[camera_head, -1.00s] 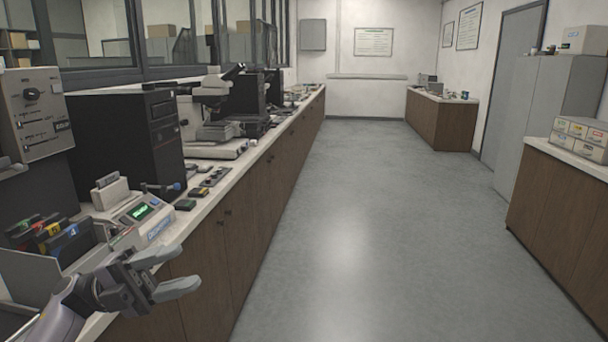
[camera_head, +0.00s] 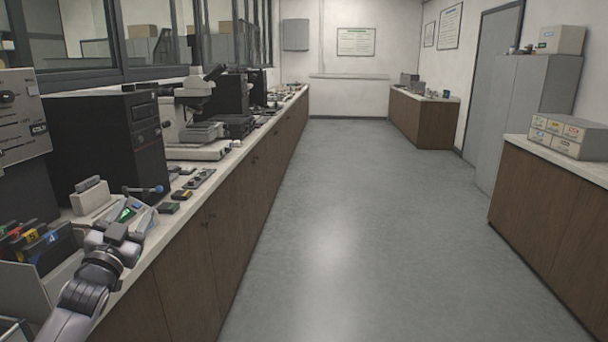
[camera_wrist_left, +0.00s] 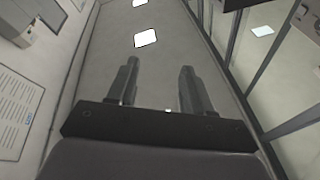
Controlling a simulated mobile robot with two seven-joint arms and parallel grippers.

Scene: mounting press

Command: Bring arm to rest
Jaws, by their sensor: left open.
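My left arm comes in at the lower left of the head view. Its gripper (camera_head: 122,234) is raised beside the left counter's front edge and hides part of a small device with a green display (camera_head: 128,214). In the left wrist view the two fingers of this gripper (camera_wrist_left: 157,72) stand apart with nothing between them. They point up toward the ceiling and its lights. My right gripper is not in view.
The left counter (camera_head: 200,226) carries a grey bin (camera_head: 38,284) with coloured tabs, a black computer tower (camera_head: 108,145) and a microscope (camera_head: 198,95). The floor aisle (camera_head: 340,230) is clear. A wooden cabinet (camera_head: 550,205) stands at right.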

